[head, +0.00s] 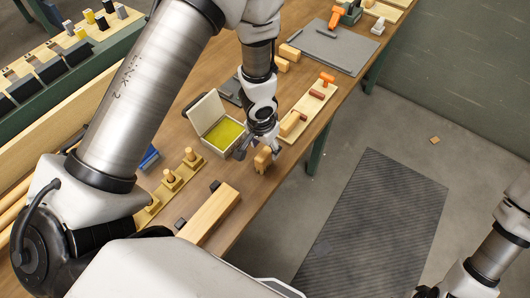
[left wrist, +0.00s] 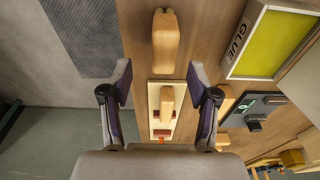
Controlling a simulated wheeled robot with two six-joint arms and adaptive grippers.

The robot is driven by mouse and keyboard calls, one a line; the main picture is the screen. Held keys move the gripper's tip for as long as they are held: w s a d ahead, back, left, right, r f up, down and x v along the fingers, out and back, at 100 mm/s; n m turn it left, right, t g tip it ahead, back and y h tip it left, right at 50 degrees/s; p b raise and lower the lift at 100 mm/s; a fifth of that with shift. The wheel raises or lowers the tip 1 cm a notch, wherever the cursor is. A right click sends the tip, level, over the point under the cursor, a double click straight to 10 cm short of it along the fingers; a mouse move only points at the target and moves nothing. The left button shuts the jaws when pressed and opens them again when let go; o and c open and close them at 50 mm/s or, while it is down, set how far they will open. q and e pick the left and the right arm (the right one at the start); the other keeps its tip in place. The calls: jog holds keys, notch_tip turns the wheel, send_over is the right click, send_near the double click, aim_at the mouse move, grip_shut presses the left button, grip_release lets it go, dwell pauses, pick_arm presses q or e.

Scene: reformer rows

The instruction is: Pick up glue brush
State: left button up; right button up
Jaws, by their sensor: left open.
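A similar wooden piece (head: 291,123) rests on a pale board, and shows between my fingers in the left wrist view (left wrist: 167,103). My left gripper (head: 257,146) is open and empty, above the table close to the first piece; its two fingers (left wrist: 160,84) are spread wide.
The open glue box (head: 213,128) with a yellow-green pad stands left of my left gripper; its GLUE label (left wrist: 238,40) shows. A peg rack (head: 172,184) and wooden block (head: 209,214) lie nearer. A dark mat (head: 375,230) covers the floor.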

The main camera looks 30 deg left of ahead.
aim_at(263, 154)
pick_arm(q)
jog(key=f+b, duration=0.3)
jog(key=shift+s+a+f, duration=0.1)
jog(key=shift+s+f, duration=0.1)
jog(key=shift+s, duration=0.15)
jog(key=shift+w+a+f+b, duration=0.2)
jog(key=shift+w+f, duration=0.1)
jog(key=shift+f, duration=0.25)
jog(key=shift+w+a+f+b, duration=0.15)
jog(key=shift+w+f, duration=0.1)
jog(key=shift+f, duration=0.25)
jog(key=shift+w+d, duration=0.1)
jog(key=shift+d+r, duration=0.1)
jog(key=shift+r, duration=0.05)
jog(key=shift+s+r, duration=0.1)
jog(key=shift+s, duration=0.15)
jog(key=shift+c, duration=1.4)
jog(key=shift+s+d, duration=0.1)
jog(key=c, duration=0.5)
grip_shut()
jog(key=shift+r, duration=0.1)
